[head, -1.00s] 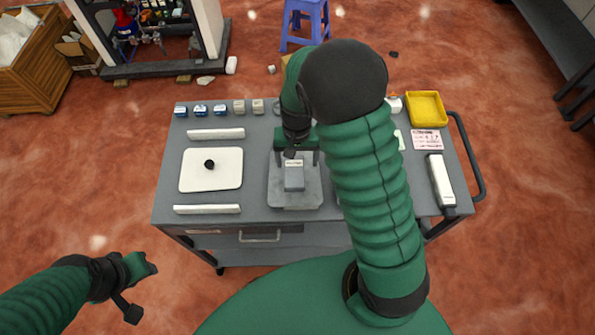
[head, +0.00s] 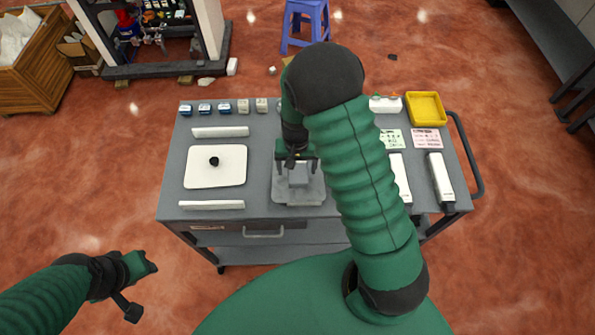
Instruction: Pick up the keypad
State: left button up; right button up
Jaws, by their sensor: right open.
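My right gripper (head: 297,165) is open above the grey holder (head: 284,196) at the middle of the cart top. A small grey block (head: 299,175) sits on the holder, below and between the fingers. I cannot tell whether the fingers touch it. No thing is clearly readable as the keypad. Small blue-and-white pieces (head: 204,108) and cream pieces (head: 261,105) stand in a row along the back left edge. My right arm hides part of the cart top. My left gripper (head: 141,290) is open and empty, off the cart at the lower left.
A white plate with a black knob (head: 230,171) lies between two white bars (head: 220,132) on the left. A yellow tray (head: 425,109), pink card (head: 426,138), green card (head: 391,138) and long white pieces (head: 440,178) are on the right. A blue stool (head: 305,22) stands behind.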

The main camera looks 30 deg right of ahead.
jog(key=shift+a, duration=0.25)
jog(key=shift+w+d+f, duration=0.1)
jog(key=shift+d, duration=0.45)
jog(key=c, duration=0.6)
jog(key=shift+d, duration=0.2)
jog(key=c, duration=0.4)
jog(key=shift+a, duration=0.35)
grip_shut()
jog(key=shift+a+r, duration=0.1)
jog(key=shift+r, duration=0.1)
